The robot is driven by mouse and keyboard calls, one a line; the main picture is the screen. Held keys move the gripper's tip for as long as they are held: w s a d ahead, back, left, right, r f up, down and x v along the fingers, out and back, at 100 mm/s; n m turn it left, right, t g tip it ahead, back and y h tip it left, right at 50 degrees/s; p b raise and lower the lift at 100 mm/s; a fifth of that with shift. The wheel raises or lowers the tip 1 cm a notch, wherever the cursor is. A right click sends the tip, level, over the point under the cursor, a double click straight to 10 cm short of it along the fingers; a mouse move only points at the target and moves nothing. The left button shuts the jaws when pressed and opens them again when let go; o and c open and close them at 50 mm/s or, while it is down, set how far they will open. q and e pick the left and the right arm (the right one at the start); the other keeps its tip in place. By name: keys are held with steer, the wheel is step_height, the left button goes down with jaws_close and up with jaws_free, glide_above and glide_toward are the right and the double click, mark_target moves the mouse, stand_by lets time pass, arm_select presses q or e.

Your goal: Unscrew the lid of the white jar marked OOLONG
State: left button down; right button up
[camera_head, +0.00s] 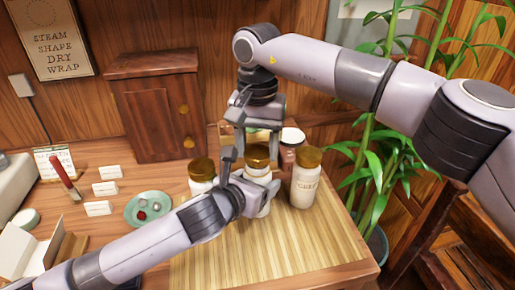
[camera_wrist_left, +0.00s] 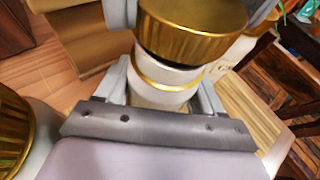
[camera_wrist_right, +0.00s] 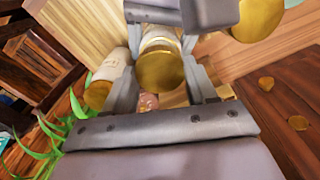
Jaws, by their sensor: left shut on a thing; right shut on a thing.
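The middle white jar (camera_head: 257,176) stands upright on the bamboo mat (camera_head: 220,262), between two similar jars; its label is hidden. My left gripper (camera_head: 252,194) is shut around its white body, which also shows with a gold ring in the left wrist view (camera_wrist_left: 165,84). My right gripper (camera_head: 254,152) comes from above and is shut on its gold lid (camera_head: 256,155). The lid also shows in the left wrist view (camera_wrist_left: 193,30) and between my right fingers in the right wrist view (camera_wrist_right: 160,70). A dark gap shows under the lid's edge; whether the lid is free cannot be told.
A gold-lidded jar (camera_head: 201,183) stands close on the left, another (camera_head: 304,188) with a partly readable "GRE" label on the right. A pale-topped container (camera_head: 292,136) is behind. A green dish (camera_head: 148,209) lies left. The mat's front is clear.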

mark_target(258, 152)
steer(key=shift+r, duration=0.2)
steer(key=shift+r, duration=1.95)
arm_select(q)
steer(key=shift+c, duration=0.2)
jaws_free()
steer(key=v, duration=1.2)
arm_select(e)
steer(key=shift+r, duration=0.2)
